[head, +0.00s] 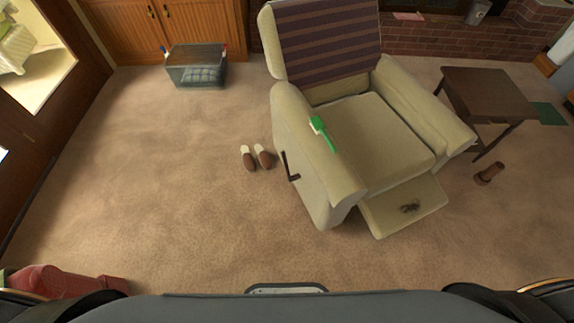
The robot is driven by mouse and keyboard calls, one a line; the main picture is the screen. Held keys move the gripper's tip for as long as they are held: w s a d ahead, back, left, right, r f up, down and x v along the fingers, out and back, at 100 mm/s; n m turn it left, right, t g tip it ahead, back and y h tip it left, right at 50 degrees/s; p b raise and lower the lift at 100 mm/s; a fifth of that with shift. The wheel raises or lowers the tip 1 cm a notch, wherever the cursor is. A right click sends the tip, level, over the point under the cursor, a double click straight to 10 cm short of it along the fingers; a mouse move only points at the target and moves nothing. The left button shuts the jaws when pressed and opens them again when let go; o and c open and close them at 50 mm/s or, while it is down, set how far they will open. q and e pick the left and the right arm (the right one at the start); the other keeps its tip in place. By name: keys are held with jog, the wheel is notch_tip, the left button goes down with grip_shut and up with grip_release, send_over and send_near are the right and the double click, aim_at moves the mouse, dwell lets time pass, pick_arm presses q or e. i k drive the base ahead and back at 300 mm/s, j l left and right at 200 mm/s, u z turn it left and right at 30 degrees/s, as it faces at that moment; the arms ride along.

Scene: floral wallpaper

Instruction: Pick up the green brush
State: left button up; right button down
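Neither of my grippers shows in the head view. Dark parts of my own body fill the bottom edge, far from the brush.
Brown slippers (257,158) lie on the carpet left of the chair. The footrest (404,207) sticks out in front. A dark side table (488,93) stands at right, a brown cylindrical object (489,173) near it. A red object (62,282) lies bottom left. The carpet in front is clear.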

aim_at(317, 124)
jog(key=z, duration=1.2)
jog(key=k+j, duration=0.1)
jog(key=k, duration=0.2)
jog(key=k+j, duration=0.1)
jog(key=k, duration=0.15)
